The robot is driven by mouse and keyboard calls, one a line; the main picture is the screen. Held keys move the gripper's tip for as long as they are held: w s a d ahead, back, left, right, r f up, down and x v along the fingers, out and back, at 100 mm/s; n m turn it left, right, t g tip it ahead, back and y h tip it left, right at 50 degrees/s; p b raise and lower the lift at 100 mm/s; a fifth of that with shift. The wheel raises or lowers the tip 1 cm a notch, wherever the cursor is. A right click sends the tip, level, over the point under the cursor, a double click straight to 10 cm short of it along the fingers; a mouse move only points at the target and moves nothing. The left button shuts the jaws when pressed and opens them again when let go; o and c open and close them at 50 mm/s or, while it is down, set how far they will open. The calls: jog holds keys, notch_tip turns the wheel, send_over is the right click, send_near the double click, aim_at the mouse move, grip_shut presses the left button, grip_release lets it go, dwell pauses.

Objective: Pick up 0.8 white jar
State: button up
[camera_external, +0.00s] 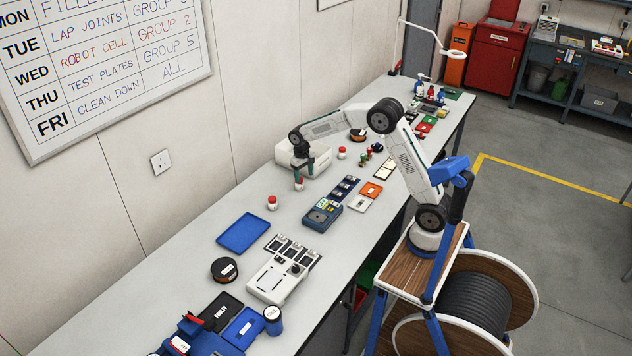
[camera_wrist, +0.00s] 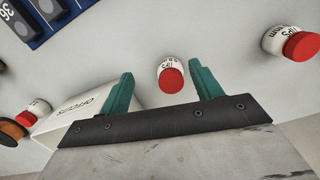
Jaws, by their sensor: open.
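A white jar with a red lid (camera_wrist: 170,74) stands on the bench between my fingertips in the wrist view. Its label is turned over in the picture and partly hidden, so I cannot read the size surely. My gripper (camera_wrist: 160,90) is open, with one green finger on each side of the jar and a gap to both. In the external view my gripper (camera_external: 299,183) points down over the bench, and this jar is mostly hidden there. A similar red-lidded jar (camera_wrist: 292,43) stands at right, which the external view also shows (camera_external: 272,203). Another (camera_wrist: 36,108) stands at left.
A white box (camera_wrist: 95,108) stands close beside the left finger; it is also behind my gripper in the external view (camera_external: 318,158). A dark blue tray (camera_wrist: 45,18) lies at the wrist view's upper left. A blue tray (camera_external: 243,232) lies nearer.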

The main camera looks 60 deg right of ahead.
jog(key=w, duration=0.1)
jog(key=w+r, duration=0.1)
jog(key=shift+w+r+t, duration=0.3)
jog(key=shift+w+t, duration=0.05)
jog(key=shift+t, duration=0.05)
jog(key=shift+w+m, duration=0.1)
jog(key=shift+m, duration=0.2)
jog(key=f, duration=0.7)
jog(key=shift+a+f, duration=0.2)
jog(key=shift+f, duration=0.05)
jog(key=c, duration=1.1)
